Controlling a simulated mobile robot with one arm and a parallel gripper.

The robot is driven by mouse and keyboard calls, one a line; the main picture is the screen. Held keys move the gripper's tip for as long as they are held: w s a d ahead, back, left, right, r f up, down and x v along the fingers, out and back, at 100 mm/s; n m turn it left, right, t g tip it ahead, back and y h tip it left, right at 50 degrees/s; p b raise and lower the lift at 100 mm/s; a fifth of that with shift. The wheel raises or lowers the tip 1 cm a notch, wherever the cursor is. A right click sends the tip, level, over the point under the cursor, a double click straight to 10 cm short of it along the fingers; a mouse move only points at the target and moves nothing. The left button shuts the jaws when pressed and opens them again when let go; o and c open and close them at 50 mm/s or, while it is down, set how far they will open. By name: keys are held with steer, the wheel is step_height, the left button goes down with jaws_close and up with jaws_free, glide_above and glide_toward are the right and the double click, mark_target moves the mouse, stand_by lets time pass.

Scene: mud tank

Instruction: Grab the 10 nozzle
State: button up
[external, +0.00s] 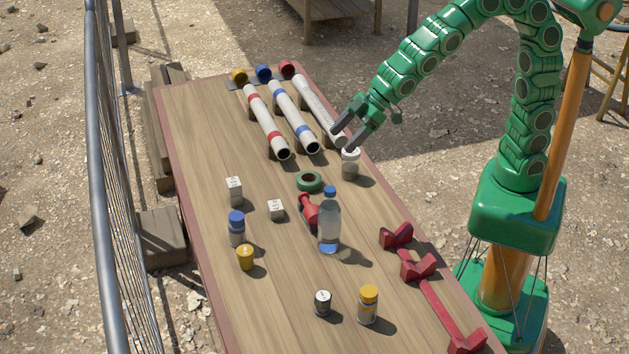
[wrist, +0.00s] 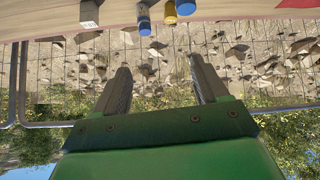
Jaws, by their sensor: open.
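I cannot read a "10" on any object, so I cannot tell which one is the 10 nozzle.
Two banded pipes (external: 266,122) (external: 294,118) lie at the back. A red rack (external: 432,292) lines the right edge. The left side is mostly clear.

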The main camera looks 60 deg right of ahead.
mark_target(324, 295)
steer(key=s+a+n+g+y, duration=0.1)
steer(key=s+a+n+y, duration=0.3)
steer(key=a, duration=0.8)
steer(key=s+a+n+g+y, duration=0.1)
steer(key=s+a+g+y, duration=0.1)
steer(key=s+a, duration=0.65)
steer(key=a+f, duration=0.1)
steer(key=f, duration=0.7)
steer(key=w+f, duration=0.1)
steer(key=f, duration=0.8)
steer(key=w+a+f, duration=0.1)
steer(key=f, duration=0.7)
steer(key=shift+w+a+f, duration=0.15)
steer(key=shift+a, duration=0.15)
steer(key=shift+x, duration=1.25)
steer(key=shift+t+y, duration=0.3)
steer(key=shift+w+r+x, duration=0.1)
steer(key=shift+x, duration=0.8)
steer(key=shift+w+r+x, duration=0.1)
steer(key=shift+x, duration=0.8)
steer(key=shift+w+r+x, duration=0.1)
steer(key=shift+w+x, duration=0.05)
steer(key=shift+x, duration=0.75)
steer(key=c, duration=1.1)
